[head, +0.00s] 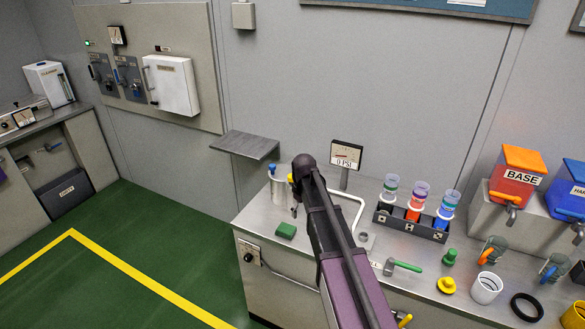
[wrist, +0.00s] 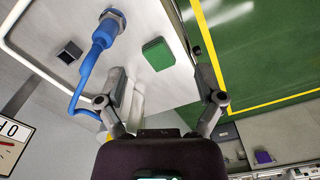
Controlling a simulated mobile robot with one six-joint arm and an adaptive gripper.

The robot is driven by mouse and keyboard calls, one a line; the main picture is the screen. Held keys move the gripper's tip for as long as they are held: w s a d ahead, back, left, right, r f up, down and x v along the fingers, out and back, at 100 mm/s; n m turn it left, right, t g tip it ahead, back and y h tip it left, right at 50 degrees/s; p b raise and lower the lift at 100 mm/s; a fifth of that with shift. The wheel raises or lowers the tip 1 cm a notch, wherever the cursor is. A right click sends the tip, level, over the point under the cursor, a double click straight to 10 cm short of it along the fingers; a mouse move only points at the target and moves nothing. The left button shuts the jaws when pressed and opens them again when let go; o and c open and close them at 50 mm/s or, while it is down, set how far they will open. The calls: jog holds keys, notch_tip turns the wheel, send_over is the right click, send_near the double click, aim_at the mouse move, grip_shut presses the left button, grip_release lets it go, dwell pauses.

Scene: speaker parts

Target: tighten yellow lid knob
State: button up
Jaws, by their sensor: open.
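A silver pot (head: 279,190) stands at the left end of the bench, with a small yellow knob (head: 291,178) at its top right, beside the end of my arm. In the wrist view a pale rounded body (wrist: 136,104) shows behind the left finger, and a yellow piece (wrist: 101,137) shows low beside that finger; I cannot tell for sure that these are the pot and knob. My gripper (wrist: 160,85) is open with nothing between its fingers. In the head view my arm mostly hides it. A separate yellow knobbed lid (head: 447,285) lies on the bench to the right.
A green block (head: 286,230) lies near the bench's left front edge. A gauge (head: 346,155) reading PSI and a bent white pipe stand behind my arm. A rack (head: 410,223) of coloured bottles and a green-handled tool (head: 403,265) are to the right. Green floor is clear at left.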

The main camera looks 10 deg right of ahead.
jog(key=w+r+n+p, duration=0.3)
jog(key=w+r+p, duration=0.1)
jog(key=w, duration=0.7)
jog(key=w+r+n+p, duration=0.3)
jog(key=w+r+p, duration=0.2)
jog(key=w, duration=0.7)
jog(key=shift+w+r, duration=0.25)
jog(key=shift+r, duration=0.55)
jog(key=shift+f, duration=0.2)
notch_tip(320, 180, down, 13)
jog(key=b, duration=1.3)
jog(key=shift+f+b, duration=0.2)
jog(key=shift+b, duration=0.1)
jog(key=c, duration=1.2)
